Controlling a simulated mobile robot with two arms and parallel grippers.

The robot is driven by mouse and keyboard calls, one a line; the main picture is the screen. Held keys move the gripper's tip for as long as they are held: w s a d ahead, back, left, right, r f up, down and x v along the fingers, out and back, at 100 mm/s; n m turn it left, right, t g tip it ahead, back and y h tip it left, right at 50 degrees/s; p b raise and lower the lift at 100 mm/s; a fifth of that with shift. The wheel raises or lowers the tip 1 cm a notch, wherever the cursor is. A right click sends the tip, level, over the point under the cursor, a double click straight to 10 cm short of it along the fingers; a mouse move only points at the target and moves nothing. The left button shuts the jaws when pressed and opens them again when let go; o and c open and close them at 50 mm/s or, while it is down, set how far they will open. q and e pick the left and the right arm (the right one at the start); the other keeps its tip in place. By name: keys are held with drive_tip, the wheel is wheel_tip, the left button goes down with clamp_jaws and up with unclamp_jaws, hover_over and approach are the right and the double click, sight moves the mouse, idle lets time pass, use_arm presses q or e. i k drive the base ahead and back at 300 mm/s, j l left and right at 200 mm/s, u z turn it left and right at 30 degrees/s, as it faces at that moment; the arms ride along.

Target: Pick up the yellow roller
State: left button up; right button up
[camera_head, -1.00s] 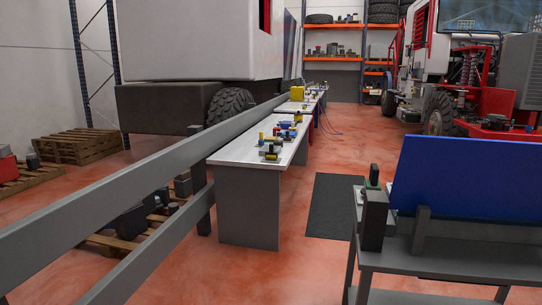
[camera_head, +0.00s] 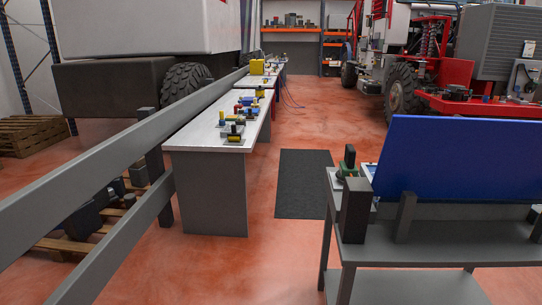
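Small yellow parts stand among blue, red and dark ones on the long white-topped bench (camera_head: 190,133) left of the middle. A yellow piece (camera_head: 233,138) lies near the bench's front end beside a dark upright piece; it may be the yellow roller, but it is too small to tell. A larger yellow block (camera_head: 257,67) sits farther back along the row of benches. Neither of my grippers is in view.
A grey railing (camera_head: 100,160) runs along the left, beside the bench. A grey cart (camera_head: 400,255) with a blue panel (camera_head: 455,160) stands at the right front. A dark mat (camera_head: 304,183) lies on the open red floor between. A red vehicle (camera_head: 470,95) stands at the back right.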

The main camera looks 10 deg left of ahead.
sight(233, 136)
drive_tip(key=i+j+u, duration=0.3)
drive_tip(key=i+u, duration=0.15)
drive_tip(key=i, duration=0.15)
drive_tip(key=i+u, duration=0.45)
drive_tip(key=i, duration=0.2)
